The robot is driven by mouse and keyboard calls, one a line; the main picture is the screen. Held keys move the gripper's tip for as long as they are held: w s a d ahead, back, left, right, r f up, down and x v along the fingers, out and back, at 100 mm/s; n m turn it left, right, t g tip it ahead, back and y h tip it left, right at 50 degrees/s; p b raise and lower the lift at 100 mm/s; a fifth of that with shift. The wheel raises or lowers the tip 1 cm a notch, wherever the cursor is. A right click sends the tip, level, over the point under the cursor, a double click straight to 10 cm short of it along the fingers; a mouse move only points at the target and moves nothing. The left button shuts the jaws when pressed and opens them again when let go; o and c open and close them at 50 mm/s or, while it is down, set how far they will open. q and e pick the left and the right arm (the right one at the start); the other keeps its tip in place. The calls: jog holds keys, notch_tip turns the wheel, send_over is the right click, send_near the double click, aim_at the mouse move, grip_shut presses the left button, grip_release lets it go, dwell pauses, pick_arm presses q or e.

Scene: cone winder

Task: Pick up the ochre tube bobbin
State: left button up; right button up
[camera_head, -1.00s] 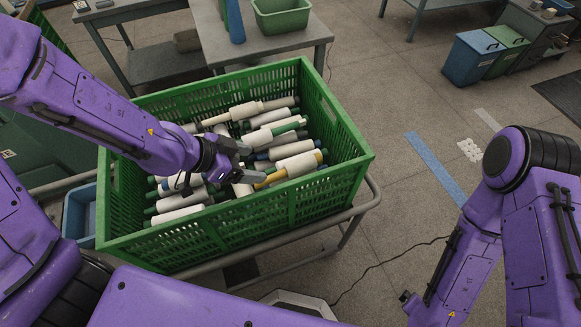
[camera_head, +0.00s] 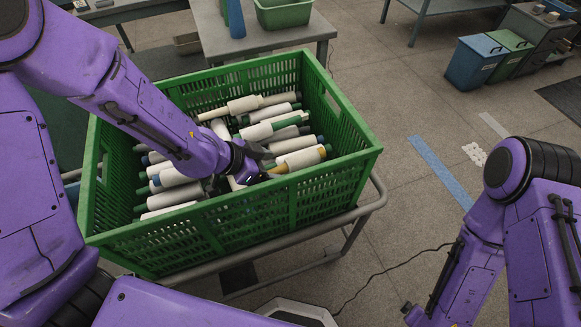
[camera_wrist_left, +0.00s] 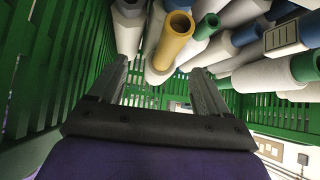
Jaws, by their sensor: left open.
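The ochre tube bobbin (camera_head: 303,158) is wound with white yarn and lies near the front right of the green crate (camera_head: 345,170). In the left wrist view, the hollow ochre tube end (camera_wrist_left: 176,37) is just beyond and between the two fingers of my left gripper (camera_wrist_left: 160,78). The fingers are spread, with nothing between them.
Several white bobbins with green, blue and other tubes (camera_head: 275,130) lie crowded around it. The slatted crate walls rise close by, and the crate stands on a metal-railed cart (camera_head: 370,208). A grey table (camera_head: 270,40) stands behind.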

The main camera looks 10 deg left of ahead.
aim_at(280, 167)
pick_arm(q)
jog(key=x, duration=0.3)
jog(key=shift+w+d+f, duration=0.1)
jog(key=shift+w+d, duration=0.05)
jog(key=shift+w, duration=0.15)
jog(key=shift+s, duration=0.1)
jog(key=c, duration=1.2)
